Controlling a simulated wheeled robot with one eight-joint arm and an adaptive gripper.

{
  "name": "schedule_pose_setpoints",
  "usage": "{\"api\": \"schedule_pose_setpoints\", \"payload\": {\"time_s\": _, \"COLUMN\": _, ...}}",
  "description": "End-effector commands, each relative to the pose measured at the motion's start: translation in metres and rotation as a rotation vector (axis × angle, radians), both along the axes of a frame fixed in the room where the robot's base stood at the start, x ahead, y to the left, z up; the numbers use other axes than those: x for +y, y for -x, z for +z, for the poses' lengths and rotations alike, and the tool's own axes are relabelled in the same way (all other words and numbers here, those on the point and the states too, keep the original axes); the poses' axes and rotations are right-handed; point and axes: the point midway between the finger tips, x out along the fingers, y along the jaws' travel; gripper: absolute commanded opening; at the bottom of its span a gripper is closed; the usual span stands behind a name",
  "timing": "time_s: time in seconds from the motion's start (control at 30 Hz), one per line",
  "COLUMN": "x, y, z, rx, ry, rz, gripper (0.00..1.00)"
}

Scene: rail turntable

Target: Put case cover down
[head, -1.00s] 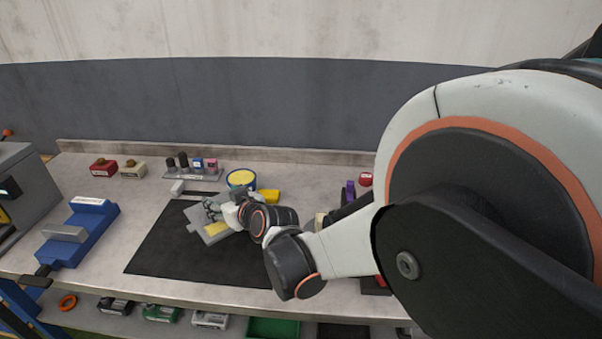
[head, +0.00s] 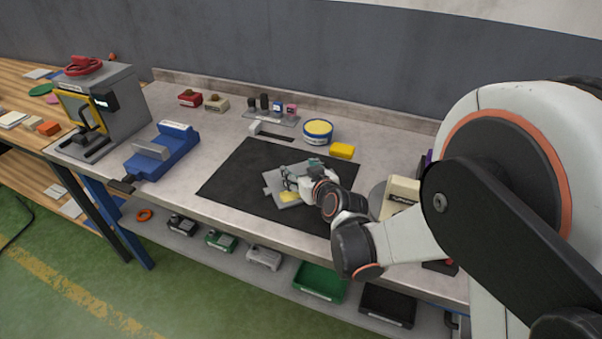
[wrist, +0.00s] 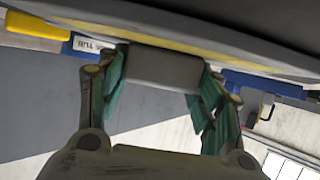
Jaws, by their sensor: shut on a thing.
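The case cover (head: 275,184) is a flat grey plate with a small tab on its left and a yellow patch near its front. It shows over the black mat (head: 235,180) in the head view; whether it touches the mat I cannot tell. My gripper (head: 290,179) is at its upper side. In the wrist view, my gripper's green fingers (wrist: 160,88) are shut on a grey block (wrist: 165,68), which meets a broad dark plate with a yellow edge. My wrist and forearm hide the mat's right part.
A blue vise (head: 160,152) and grey press (head: 120,105) stand left. A cream box (head: 400,195) stands right. The mat's left part is clear.

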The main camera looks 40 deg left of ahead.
Motion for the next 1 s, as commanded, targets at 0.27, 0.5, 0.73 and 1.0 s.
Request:
{"api": "schedule_pose_setpoints", "payload": {"time_s": 0.27, "x": 0.000, "y": 0.000, "z": -0.003, "rx": 0.000, "ry": 0.000, "rz": 0.000, "gripper": 0.80}}
{"api": "schedule_pose_setpoints", "payload": {"time_s": 0.5, "x": 0.000, "y": 0.000, "z": -0.002, "rx": 0.000, "ry": 0.000, "rz": 0.000, "gripper": 0.80}}
{"api": "schedule_pose_setpoints", "payload": {"time_s": 0.73, "x": 0.000, "y": 0.000, "z": 0.002, "rx": 0.000, "ry": 0.000, "rz": 0.000, "gripper": 0.80}}
{"api": "schedule_pose_setpoints", "payload": {"time_s": 1.0, "x": -0.040, "y": 0.020, "z": 0.022, "rx": 0.000, "ry": 0.000, "rz": -0.001, "gripper": 0.80}}
